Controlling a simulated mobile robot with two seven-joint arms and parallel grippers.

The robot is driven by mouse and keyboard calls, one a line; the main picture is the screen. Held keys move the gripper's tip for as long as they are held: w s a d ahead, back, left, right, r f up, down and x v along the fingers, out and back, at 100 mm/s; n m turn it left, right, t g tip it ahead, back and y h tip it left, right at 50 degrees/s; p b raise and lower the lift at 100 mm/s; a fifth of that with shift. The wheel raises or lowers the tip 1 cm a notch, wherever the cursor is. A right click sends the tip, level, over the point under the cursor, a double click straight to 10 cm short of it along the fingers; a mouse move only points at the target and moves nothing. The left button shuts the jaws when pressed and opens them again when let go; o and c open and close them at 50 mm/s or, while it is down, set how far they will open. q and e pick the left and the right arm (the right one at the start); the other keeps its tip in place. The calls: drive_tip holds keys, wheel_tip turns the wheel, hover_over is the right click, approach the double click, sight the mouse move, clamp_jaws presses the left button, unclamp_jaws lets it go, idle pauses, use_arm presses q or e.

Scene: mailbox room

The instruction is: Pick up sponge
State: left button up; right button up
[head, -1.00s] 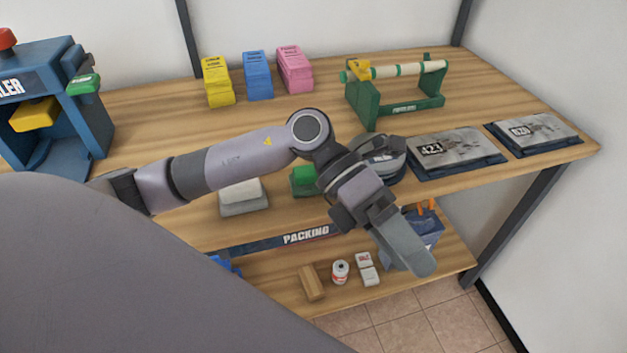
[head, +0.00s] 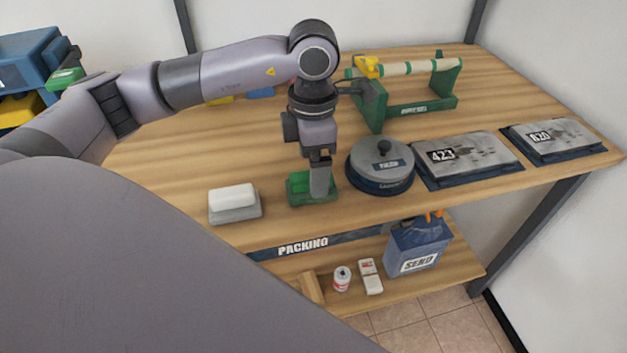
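A green block that looks like the sponge (head: 298,183) sits in a green tray (head: 297,201) near the table's front edge. My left gripper (head: 320,192) points straight down at the right part of this tray and hides some of it. The fingers show edge-on, so their opening and any contact with the block cannot be made out. A white block (head: 232,195) lies on a grey base (head: 236,214) to the left. My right gripper is not in view.
A round dark-blue lidded container (head: 380,172) stands close right of the gripper. A green roll stand (head: 415,92) is behind. The lower shelf holds a blue bag (head: 418,240) and small items.

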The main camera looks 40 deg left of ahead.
use_arm(q)
wheel_tip(320, 180, down, 4)
drive_tip(key=shift+f, duration=0.1)
drive_tip(key=shift+d, duration=0.1)
drive_tip(key=c, duration=1.2)
drive_tip(key=shift+o, duration=0.2)
drive_tip(key=shift+r, duration=0.25)
wheel_tip(320, 180, up, 20)
drive_tip(key=p, duration=0.1)
drive_tip(key=shift+f+p, duration=0.15)
drive_tip(key=shift+p, duration=0.15)
drive_tip(key=shift+o, duration=0.6)
